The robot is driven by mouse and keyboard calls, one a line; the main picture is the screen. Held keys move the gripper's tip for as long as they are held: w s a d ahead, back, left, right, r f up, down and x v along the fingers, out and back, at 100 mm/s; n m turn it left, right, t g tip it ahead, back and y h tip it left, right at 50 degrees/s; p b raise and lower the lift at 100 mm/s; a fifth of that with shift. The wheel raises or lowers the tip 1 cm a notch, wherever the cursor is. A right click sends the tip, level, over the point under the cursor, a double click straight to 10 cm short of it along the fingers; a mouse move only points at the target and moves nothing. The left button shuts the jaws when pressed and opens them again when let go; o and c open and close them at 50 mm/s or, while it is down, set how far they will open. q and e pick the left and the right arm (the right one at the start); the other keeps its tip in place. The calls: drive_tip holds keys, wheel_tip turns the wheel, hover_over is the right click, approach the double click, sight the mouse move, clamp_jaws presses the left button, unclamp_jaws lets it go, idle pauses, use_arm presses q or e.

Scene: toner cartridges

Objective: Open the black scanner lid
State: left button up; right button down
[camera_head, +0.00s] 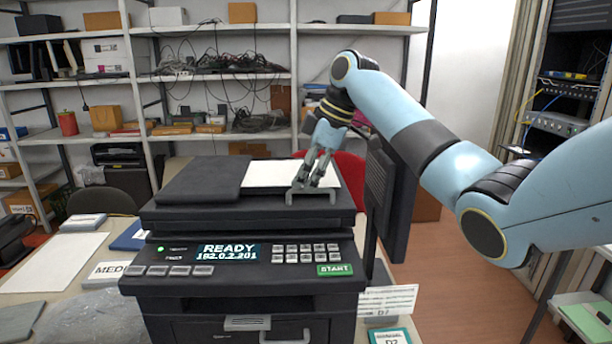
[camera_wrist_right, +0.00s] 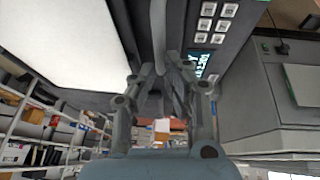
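The black scanner lid (camera_head: 200,181) lies flat and shut on top of the machine in the head view. A grey bar handle (camera_head: 311,195) sits at its front right edge. My right gripper (camera_head: 308,184) reaches down to this handle from above. In the right wrist view, the handle (camera_wrist_right: 158,25) runs between the fingers of my right gripper (camera_wrist_right: 163,72), which look drawn together on it; the contact itself is partly hidden. My left gripper is not in view.
A white sheet (camera_head: 277,175) lies on the lid. The control panel (camera_head: 255,252) is below the front edge. A dark monitor (camera_head: 389,195) stands close on the right, beside my right arm. Shelves stand behind.

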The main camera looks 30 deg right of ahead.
drive_tip(key=shift+w+d, duration=0.1)
drive_tip(key=shift+w, duration=0.05)
drive_tip(key=c, duration=2)
unclamp_jaws()
drive_tip(key=o, duration=0.6)
drive_tip(key=v, duration=1.2)
